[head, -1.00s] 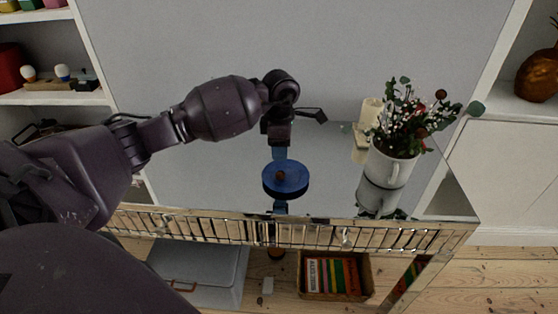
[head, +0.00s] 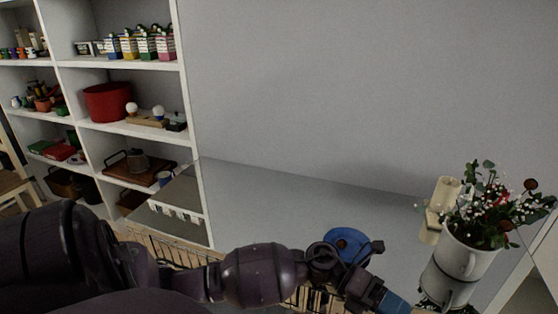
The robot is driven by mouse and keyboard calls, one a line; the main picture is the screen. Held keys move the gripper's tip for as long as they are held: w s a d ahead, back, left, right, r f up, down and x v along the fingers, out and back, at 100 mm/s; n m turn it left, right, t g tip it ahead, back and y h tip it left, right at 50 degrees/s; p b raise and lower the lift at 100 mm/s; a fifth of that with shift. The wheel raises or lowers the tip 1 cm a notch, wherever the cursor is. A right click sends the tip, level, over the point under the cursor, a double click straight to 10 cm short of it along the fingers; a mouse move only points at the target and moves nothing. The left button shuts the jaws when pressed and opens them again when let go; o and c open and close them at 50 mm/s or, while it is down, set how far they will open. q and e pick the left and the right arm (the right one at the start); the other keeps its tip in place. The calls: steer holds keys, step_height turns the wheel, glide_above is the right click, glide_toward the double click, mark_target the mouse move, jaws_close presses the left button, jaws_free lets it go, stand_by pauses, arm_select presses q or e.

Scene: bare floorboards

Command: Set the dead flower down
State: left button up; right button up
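My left gripper (head: 393,302) is low in the head view, right of centre, with its blue end pointing down and right toward the bottom edge. Its fingertips are cut off or unclear, so I cannot tell whether it is open or holds anything. I cannot pick out a separate dead flower. My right gripper is not in view.
A blue round dish (head: 348,240) is partly hidden behind my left wrist. A cream candle (head: 446,192) stands just left of the vase. White shelves (head: 190,90) with a red pot (head: 108,101) and small items stand at the left. The back middle of the tabletop is clear.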

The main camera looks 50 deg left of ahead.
arm_select(q)
steer(key=s+a+f+m+t+y, duration=0.3)
steer(key=s+a+f+m+y, duration=0.3)
steer(key=m, duration=1.1)
steer(key=s+a+f+m+t+y+p, duration=0.1)
steer(key=s+a+f+m+t+y, duration=0.3)
steer(key=s+f+m+y, duration=0.6)
steer(key=s+a+m, duration=0.2)
steer(key=m, duration=0.5)
steer(key=shift+a+f, duration=0.3)
steer(key=shift+f, duration=0.05)
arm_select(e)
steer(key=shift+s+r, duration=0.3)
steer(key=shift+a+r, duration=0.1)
